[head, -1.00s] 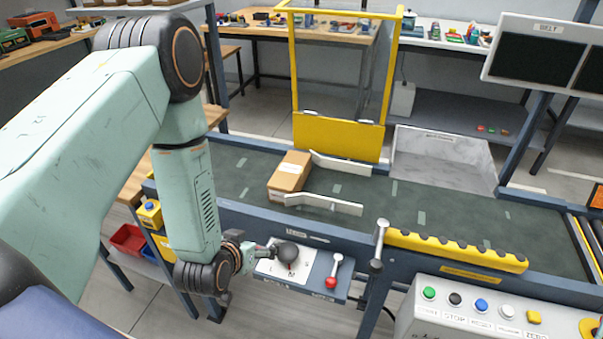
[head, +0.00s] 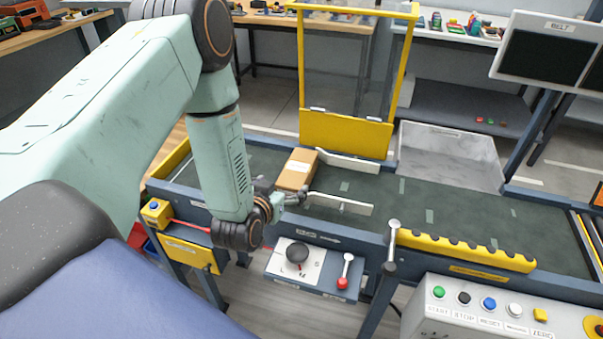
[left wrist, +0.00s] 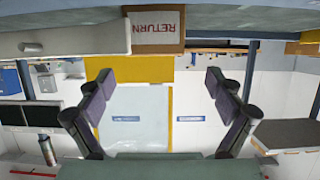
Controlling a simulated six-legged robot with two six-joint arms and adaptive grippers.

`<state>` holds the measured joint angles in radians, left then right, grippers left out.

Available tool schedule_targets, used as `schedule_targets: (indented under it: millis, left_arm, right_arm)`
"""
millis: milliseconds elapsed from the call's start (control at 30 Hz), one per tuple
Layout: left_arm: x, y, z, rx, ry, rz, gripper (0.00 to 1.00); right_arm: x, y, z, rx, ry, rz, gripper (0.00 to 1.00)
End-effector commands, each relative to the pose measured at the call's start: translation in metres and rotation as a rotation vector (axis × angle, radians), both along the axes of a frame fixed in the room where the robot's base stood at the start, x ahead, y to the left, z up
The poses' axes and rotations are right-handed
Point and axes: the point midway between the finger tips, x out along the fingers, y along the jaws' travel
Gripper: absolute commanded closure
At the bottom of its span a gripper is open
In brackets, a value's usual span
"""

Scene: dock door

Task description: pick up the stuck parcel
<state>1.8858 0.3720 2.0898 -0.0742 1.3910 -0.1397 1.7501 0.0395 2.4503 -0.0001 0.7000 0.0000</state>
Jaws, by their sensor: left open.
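The brown cardboard parcel (head: 297,170) sits on the dark green belt (head: 420,200), at the left ends of two pale guide rails. In the left wrist view the parcel (left wrist: 158,28) is at the top centre, with a white label reading RETURN. My left gripper (head: 297,196) is at the near side of the parcel, by the near guide rail (head: 340,204). In the left wrist view the left gripper (left wrist: 160,85) has its fingers wide apart with nothing between them. The parcel is beyond the fingertips. My right gripper is not in view.
The far guide rail (head: 348,162) lies near the yellow gate frame (head: 345,133). A yellow toothed strip (head: 465,251) edges the belt. The belt to the right is clear.

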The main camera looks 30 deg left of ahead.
Motion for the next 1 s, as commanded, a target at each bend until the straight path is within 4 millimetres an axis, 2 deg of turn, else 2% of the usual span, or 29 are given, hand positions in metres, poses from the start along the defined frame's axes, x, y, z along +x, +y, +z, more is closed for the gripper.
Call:
schedule_targets:
  millis: [367,600,767,1000]
  left_arm:
    - [0.031,0.008,-0.012,0.001,-0.002,0.004,0.08]
    - [0.061,0.014,-0.023,0.001,-0.001,0.003,0.08]
    - [0.07,0.016,-0.027,-0.001,0.001,0.001,0.08]
    - [0.07,0.016,-0.027,-0.001,0.001,0.001,0.08]
  right_arm:
    - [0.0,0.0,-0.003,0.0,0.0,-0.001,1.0]
    - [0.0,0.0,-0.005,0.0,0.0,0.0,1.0]
    - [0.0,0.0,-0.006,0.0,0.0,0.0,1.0]
    - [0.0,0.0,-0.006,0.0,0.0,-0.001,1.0]
